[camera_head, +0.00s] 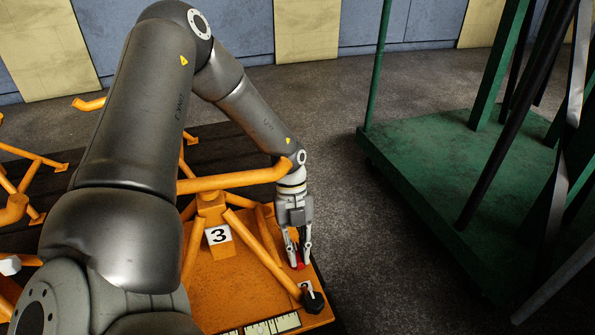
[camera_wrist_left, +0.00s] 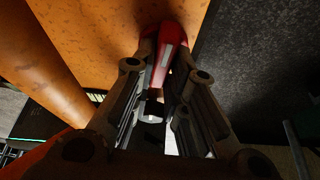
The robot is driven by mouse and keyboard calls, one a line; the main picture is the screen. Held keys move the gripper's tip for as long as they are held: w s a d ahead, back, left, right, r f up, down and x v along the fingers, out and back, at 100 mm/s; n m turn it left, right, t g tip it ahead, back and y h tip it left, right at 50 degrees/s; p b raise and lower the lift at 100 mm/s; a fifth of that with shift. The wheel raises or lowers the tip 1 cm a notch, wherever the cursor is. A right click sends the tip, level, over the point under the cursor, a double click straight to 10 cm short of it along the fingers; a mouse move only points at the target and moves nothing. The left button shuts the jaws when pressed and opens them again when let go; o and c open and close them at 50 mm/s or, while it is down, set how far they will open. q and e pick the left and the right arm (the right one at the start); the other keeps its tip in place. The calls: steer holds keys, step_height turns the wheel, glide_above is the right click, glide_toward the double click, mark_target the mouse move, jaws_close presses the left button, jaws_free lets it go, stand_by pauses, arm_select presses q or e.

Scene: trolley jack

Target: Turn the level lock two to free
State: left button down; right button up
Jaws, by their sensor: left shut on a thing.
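My left gripper (camera_head: 299,261) reaches down from above to the right part of the orange jack plate (camera_head: 225,290). In the left wrist view my left gripper (camera_wrist_left: 160,95) has its two fingers around a red lever (camera_wrist_left: 168,58), shut on it. The red lever also shows as a small red spot (camera_head: 300,266) between the fingertips in the head view. Most of it is hidden by the fingers. I cannot tell which lock number it bears. My right gripper is not in view.
A black knob (camera_head: 313,299) with a white tag sits near the plate's front right corner. A number 3 plate (camera_head: 218,234) is on an orange post. Orange tubes (camera_head: 262,253) slope close to the gripper's left. A green trolley (camera_head: 440,180) stands right, with bare floor between.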

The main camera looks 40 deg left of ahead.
arm_select(q)
steer(key=shift+n+t, duration=0.3)
steer(key=shift+n, duration=0.4)
steer(key=c, duration=1.4)
jaws_free()
steer(key=shift+c, duration=0.2)
steer(key=v, duration=0.2)
steer(key=a+v, duration=0.1)
steer(key=v, duration=0.2)
steer(key=shift+w, duration=0.25)
steer(key=w+a, duration=0.1)
steer(key=a, duration=0.2)
steer(key=w+a, duration=0.2)
steer(key=a, duration=0.1)
steer(key=w+a, duration=0.1)
steer(key=a, duration=0.3)
steer(key=shift+w, duration=0.4)
